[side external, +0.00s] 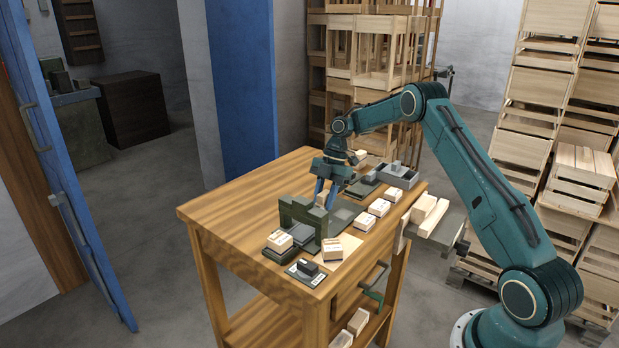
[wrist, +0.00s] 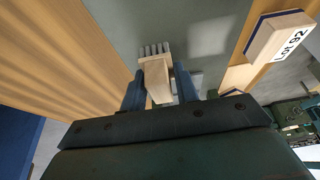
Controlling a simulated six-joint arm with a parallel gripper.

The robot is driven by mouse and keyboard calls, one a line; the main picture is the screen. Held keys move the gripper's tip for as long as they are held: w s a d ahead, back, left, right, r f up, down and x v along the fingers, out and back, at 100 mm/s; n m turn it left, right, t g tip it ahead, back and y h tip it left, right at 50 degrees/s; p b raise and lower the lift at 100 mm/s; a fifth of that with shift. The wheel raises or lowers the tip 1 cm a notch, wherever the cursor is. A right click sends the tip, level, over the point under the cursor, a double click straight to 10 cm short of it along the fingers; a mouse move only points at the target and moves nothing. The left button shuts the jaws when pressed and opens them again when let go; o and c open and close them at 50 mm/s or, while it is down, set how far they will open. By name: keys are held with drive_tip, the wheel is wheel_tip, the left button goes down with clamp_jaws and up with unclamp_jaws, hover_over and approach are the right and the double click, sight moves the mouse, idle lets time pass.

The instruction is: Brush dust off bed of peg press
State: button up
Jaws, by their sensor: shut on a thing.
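My gripper (side external: 323,190) is over the workbench, pointing down, just behind the green peg press (side external: 303,212). In the wrist view my gripper (wrist: 160,74) has its two blue fingers shut on a pale wooden brush (wrist: 158,83). In the side view the fingers and press hide most of the brush.
The wooden workbench (side external: 235,207) holds several small labelled blocks, one (side external: 332,249) near the front. A block marked Lot 92 (wrist: 272,35) is right of the brush. A grey tray (side external: 397,177) stands at the back. Bare bench top lies to the left. Crates are stacked behind.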

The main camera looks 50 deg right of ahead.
drive_tip(key=shift+d, duration=1.4)
drive_tip(key=shift+r, duration=0.2)
drive_tip(key=shift+r, duration=1.4)
drive_tip(key=shift+w+a+r, duration=0.1)
drive_tip(key=shift+r, duration=0.5)
drive_tip(key=shift+s+r, duration=0.2)
drive_tip(key=shift+r, duration=0.65)
drive_tip(key=shift+a+r, duration=0.2)
